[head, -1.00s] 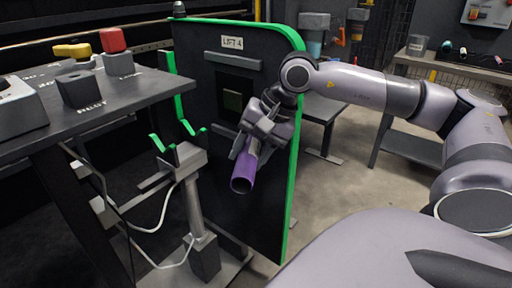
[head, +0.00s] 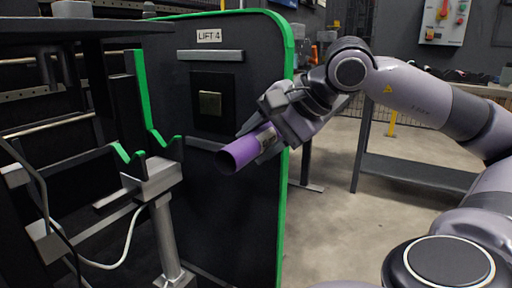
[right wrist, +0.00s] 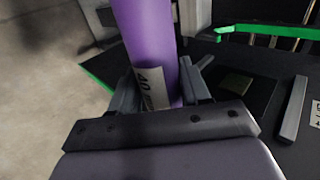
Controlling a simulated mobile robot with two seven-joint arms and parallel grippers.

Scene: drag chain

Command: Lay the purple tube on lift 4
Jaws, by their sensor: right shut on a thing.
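The purple tube (head: 241,152) is held in my right gripper (head: 262,137), its open end pointing left and toward the camera. In the right wrist view the tube (right wrist: 146,40) lies between the jaws (right wrist: 158,92), with a white label reading 40 on it. Lift 4 is marked by a "LIFT 4" sign (head: 209,36) on a dark panel with green edging. Its grey cradle (head: 152,177) with green V-shaped supports (head: 128,153) stands left of the tube, apart from it and slightly lower. The cradle looks empty. My left gripper is not in view.
A dark table (head: 60,27) juts in at the upper left. The green-edged panel (head: 288,100) stands close behind the tube. A white cable (head: 125,245) hangs left of the cradle's post. A grey bench (head: 415,172) stands at the back right, with open floor before it.

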